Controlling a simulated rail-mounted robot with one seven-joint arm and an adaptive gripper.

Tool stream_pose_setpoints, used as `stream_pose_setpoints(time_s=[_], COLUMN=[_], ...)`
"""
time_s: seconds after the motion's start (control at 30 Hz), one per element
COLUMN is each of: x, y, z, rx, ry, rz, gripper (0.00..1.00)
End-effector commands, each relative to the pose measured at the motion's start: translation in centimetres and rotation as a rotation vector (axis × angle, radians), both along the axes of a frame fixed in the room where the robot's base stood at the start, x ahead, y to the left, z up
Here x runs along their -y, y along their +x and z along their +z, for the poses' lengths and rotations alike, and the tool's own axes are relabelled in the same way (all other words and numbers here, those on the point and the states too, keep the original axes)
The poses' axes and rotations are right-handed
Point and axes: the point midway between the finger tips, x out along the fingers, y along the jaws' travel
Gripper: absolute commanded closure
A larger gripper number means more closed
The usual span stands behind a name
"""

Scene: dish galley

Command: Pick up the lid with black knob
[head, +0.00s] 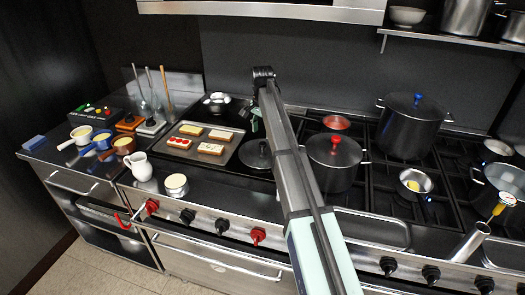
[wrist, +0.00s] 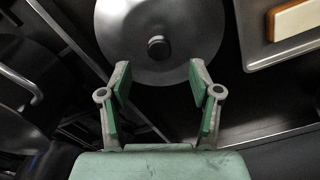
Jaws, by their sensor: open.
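The lid with the black knob (head: 254,155) lies flat on the counter between the baking tray and the red-knobbed pot, partly hidden by my arm in the head view. In the wrist view the round grey metal lid (wrist: 125,38) is at the top, with its black knob (wrist: 158,47) near its centre. My gripper (wrist: 160,72) is open and empty, its green-padded fingers spread on either side below the knob, with the tips overlapping the lid's near edge in the picture. In the head view my gripper (head: 254,118) is small at the arm's far end. I cannot tell its height above the lid.
A tray of toasts (head: 240,158) is close beside the lid; its edge also shows in the wrist view (wrist: 251,50). A pot with a red-knobbed lid (head: 332,175) stands to the right. A large blue-knobbed pot (head: 405,135) is further right.

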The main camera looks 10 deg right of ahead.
Motion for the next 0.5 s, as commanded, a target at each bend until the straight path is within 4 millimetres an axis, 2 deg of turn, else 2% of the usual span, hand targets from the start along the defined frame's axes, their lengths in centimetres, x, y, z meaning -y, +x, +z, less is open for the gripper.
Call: stream_pose_setpoints(time_s=[0.1, 0.37, 0.5], x=[0.0, 0.0, 0.2], y=[0.0, 0.0, -0.1], z=[-1.2, -2.2, -3.5], rx=[0.0, 0.001, -0.001], ry=[0.0, 0.001, 0.0], rz=[0.0, 0.0, 0.0], gripper=[0.37, 0.37, 0.37])
